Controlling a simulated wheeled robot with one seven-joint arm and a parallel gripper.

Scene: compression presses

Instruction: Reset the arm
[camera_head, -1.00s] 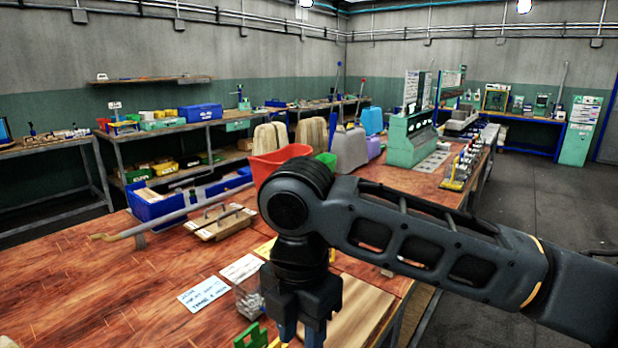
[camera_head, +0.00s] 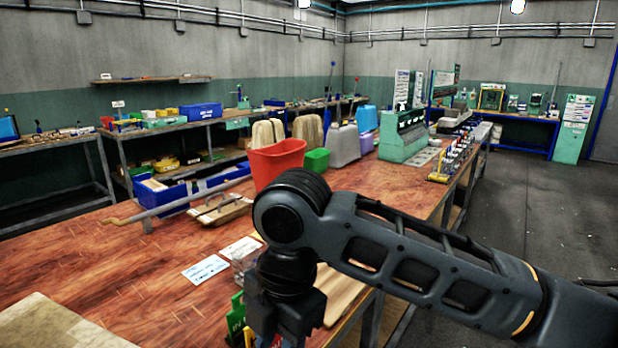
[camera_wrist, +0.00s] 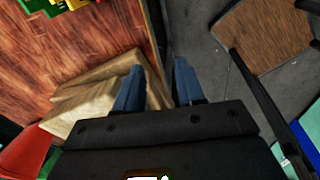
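My arm reaches in from the right in the head view, bent downward at the wrist over the near edge of the wooden workbench (camera_head: 110,262). The fingertips are cut off at the bottom of that view. In the wrist view my gripper (camera_wrist: 158,88) shows two blue fingers spread apart, with nothing between them. Below and between the fingers lie the bench edge and the grey floor. A pale wooden board or block (camera_wrist: 85,100) lies on the bench beside the left finger; I cannot tell whether they touch.
A red bin (camera_head: 275,162), a green bin (camera_head: 316,160) and a blue crate (camera_head: 160,194) stand on the bench. A press lever on a wooden base (camera_head: 222,210) lies nearer. A green machine (camera_head: 402,138) stands farther back. The floor (camera_head: 530,230) to the right is clear.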

